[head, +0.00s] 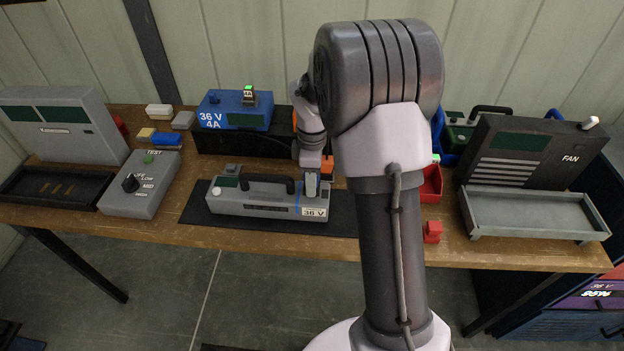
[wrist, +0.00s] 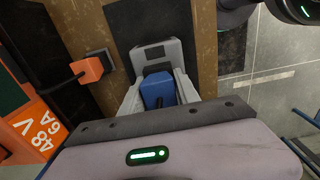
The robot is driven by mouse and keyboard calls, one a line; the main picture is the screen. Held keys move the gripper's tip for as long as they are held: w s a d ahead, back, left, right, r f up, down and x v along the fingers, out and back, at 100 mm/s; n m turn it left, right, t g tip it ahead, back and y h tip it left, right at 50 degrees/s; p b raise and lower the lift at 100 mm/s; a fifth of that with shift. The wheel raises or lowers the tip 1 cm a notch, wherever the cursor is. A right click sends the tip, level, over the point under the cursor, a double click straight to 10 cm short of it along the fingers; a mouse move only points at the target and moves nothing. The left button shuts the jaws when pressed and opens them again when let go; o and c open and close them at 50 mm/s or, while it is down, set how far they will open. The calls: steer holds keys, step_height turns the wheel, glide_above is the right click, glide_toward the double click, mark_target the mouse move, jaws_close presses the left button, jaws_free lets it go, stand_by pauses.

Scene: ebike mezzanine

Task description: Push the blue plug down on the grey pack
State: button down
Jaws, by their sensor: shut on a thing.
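The grey pack (head: 255,207) lies on a dark mat (head: 200,214) at the table's middle, with a black handle and a "36 V" label. In the wrist view the pack's grey end (wrist: 157,54) lies beyond my fingers. My gripper (head: 311,186) is over the pack's right end, pointing down. In the wrist view it is shut on the blue plug (wrist: 157,90), with a pale finger on each side. A dark cord end shows on the plug. The plug's lower face and any gap to its socket are hidden.
A blue "36 V 4A" charger (head: 232,112) stands behind the pack. An orange "48V 6A" charger (wrist: 38,128) and an orange plug (wrist: 87,69) are beside my gripper. A grey test box (head: 140,187) stands left; a red block (head: 432,230) and fan unit (head: 530,150) stand right.

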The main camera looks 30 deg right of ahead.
steer(key=shift+f, duration=0.45)
steer(key=shift+f, duration=0.2)
steer(key=c, duration=0.8)
jaws_free()
step_height(320, 180, up, 23)
steer(key=p, duration=1.3)
steer(key=shift+r, duration=0.2)
steer(key=shift+a, duration=0.1)
